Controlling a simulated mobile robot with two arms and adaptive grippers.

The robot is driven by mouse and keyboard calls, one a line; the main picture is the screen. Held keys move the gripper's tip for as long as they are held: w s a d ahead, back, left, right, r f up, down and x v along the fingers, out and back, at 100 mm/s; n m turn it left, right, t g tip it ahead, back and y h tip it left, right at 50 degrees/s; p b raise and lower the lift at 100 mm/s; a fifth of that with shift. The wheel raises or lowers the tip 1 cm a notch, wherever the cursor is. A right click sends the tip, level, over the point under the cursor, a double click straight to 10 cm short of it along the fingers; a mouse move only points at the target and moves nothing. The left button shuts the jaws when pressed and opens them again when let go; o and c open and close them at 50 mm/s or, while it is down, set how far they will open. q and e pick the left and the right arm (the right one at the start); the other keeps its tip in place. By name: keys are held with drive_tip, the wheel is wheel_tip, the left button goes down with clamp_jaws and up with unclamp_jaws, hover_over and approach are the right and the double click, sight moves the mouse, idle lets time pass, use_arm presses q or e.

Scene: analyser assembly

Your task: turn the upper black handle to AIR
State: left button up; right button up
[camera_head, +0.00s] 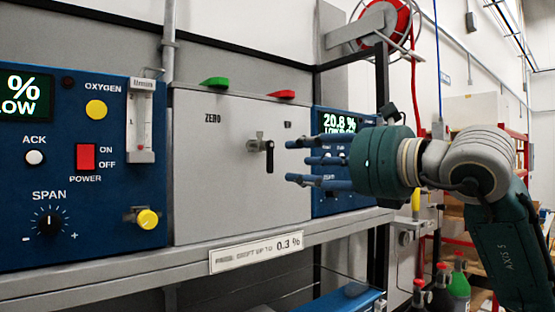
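A black handle (270,157) on a metal valve fitting is on the front of the grey cabinet (215,190), in the middle of the head view. Its lever hangs straight down. The word ZERO is printed up and left of it; a smaller label up and right of it is too blurred to read. My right gripper (291,161) comes in from the right, with its blue fingers pointing left and spread apart. It is open and empty, just right of the handle in the picture, with a small visible gap. My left gripper is not in view.
A blue oxygen panel (110,200) with switch, knobs and flowmeter stands at left. Another blue analyser (330,205) is partly behind my gripper. Green (214,82) and red (282,94) levers sit on the cabinet top. A shelf edge (130,262) runs below. Gas cylinders (459,285) stand lower right.

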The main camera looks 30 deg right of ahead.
sight(269, 158)
drive_tip(key=shift+m+h, duration=0.3)
drive_tip(key=w+p, duration=0.1)
drive_tip(key=w, duration=0.2)
drive_tip(key=w+p, duration=0.1)
drive_tip(key=w, duration=0.2)
drive_tip(key=w+p, duration=0.2)
drive_tip(key=w, duration=0.1)
drive_tip(key=shift+w+d+r, duration=0.1)
drive_tip(key=shift+d+r, duration=0.15)
drive_tip(key=shift+r, duration=0.1)
drive_tip(key=shift+w+a+f, duration=0.1)
drive_tip(key=shift+w+f, duration=0.05)
drive_tip(key=shift+w, duration=0.55)
clamp_jaws()
